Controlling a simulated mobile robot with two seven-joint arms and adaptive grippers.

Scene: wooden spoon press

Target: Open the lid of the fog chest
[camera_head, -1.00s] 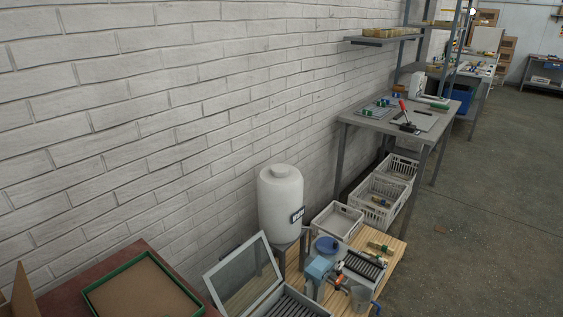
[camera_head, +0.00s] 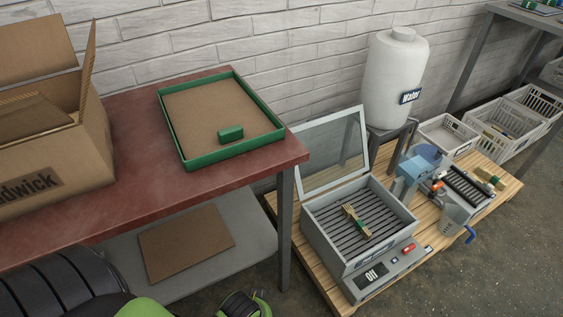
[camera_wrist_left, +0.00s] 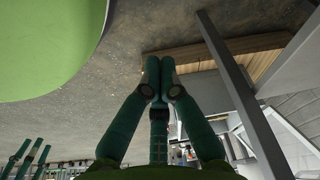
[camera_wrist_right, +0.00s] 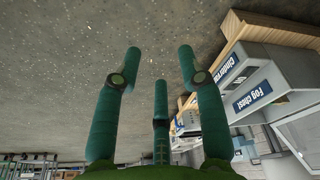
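The fog chest (camera_head: 322,222) is a grey box on a wooden pallet at the lower right of the head view. Its glass-paned lid (camera_head: 335,150) stands raised at the back, leaning toward the wall. The chest's labelled side (camera_wrist_right: 252,95) shows at the right of the right wrist view. My left gripper (camera_wrist_left: 160,66) has its fingers together with nothing visible between them. My right gripper (camera_wrist_right: 160,52) has its fingers spread and empty, apart from the chest.
A red table (camera_head: 90,222) with a green-rimmed tray (camera_head: 181,158) and a cardboard box (camera_head: 85,165) stands to the left of the chest. A white water tank (camera_head: 395,75) stands behind the chest.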

